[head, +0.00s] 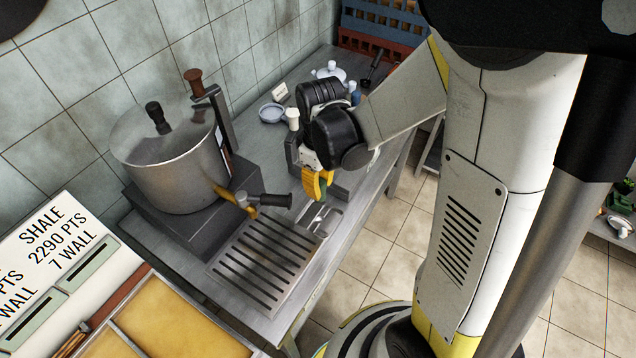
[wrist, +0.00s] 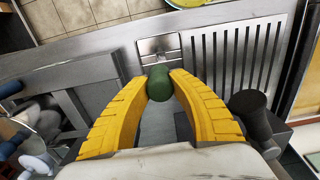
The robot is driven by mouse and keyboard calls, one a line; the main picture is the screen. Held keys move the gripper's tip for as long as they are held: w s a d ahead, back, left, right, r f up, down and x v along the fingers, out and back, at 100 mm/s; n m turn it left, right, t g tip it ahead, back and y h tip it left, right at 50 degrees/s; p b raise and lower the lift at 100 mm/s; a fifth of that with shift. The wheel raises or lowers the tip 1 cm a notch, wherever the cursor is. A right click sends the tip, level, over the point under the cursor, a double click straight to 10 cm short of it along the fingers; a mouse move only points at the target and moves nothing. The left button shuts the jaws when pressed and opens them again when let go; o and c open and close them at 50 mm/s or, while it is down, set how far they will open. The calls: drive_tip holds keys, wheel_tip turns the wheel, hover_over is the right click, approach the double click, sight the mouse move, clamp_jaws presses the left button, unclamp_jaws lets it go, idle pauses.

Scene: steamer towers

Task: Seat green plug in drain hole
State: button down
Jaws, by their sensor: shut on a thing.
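My gripper (head: 316,186) has yellow fingers closed on the green plug (wrist: 159,83), which sits between the fingertips in the wrist view. In the head view the plug is a small green patch below the fingers. A small square metal drain plate (wrist: 160,46) lies just beyond the plug in the wrist view; it also shows beside the slatted tray (head: 322,220) in the head view. The plug appears held above the counter, apart from the plate. I cannot clearly make out the drain hole; the plug and fingers may cover it.
The slatted drip tray (head: 262,262) lies left of the drain plate. A large steel pot (head: 168,160) with a brass spout and black-handled tap (head: 262,200) stands close by. Small dishes and a teapot (head: 330,72) are farther back. Tiled floor lies beyond the counter's right edge.

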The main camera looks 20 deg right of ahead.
sight(320, 199)
drive_tip(key=shift+s+a+r, duration=0.1)
drive_tip(key=shift+s, duration=0.15)
drive_tip(key=shift+f, duration=0.2)
drive_tip(key=shift+f+b, duration=2.35)
drive_tip(key=shift+b, duration=0.05)
drive_tip(key=shift+f+b, duration=1.6)
drive_tip(key=shift+f, duration=0.1)
drive_tip(key=shift+f+b, duration=0.8)
drive_tip(key=shift+f, duration=0.05)
